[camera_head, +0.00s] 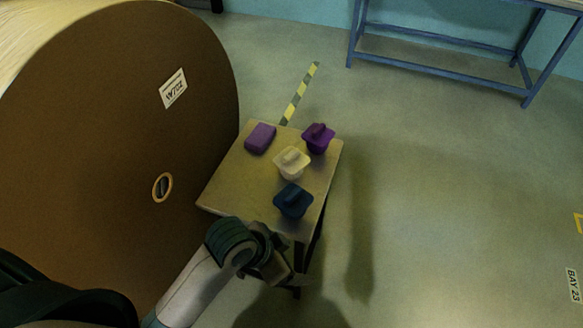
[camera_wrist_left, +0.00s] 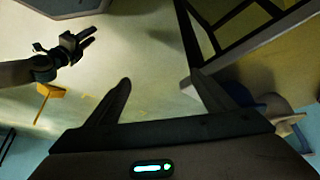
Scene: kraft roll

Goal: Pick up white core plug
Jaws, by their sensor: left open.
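The white core plug (camera_head: 292,162), cream-coloured with a square flange and a raised grip, stands on the small table (camera_head: 232,182) between a purple plug and a dark blue plug. My left gripper (camera_head: 283,273) is open and empty at the table's near edge, apart from the plug and nearer than the blue one. In the left wrist view its fingers (camera_wrist_left: 160,80) are spread over bare floor; a pale shape at the right edge, probably the white plug (camera_wrist_left: 283,112), is partly hidden. My right gripper (camera_wrist_left: 82,40) shows small there, its fingers apart and empty.
The blue plug (camera_head: 293,201) stands in front of the white one. The purple plug (camera_head: 318,138) and a purple block (camera_head: 260,138) are behind it. A huge brown roll (camera_head: 100,130) stands close on the left. Floor at right is clear up to a blue bench (camera_head: 440,65).

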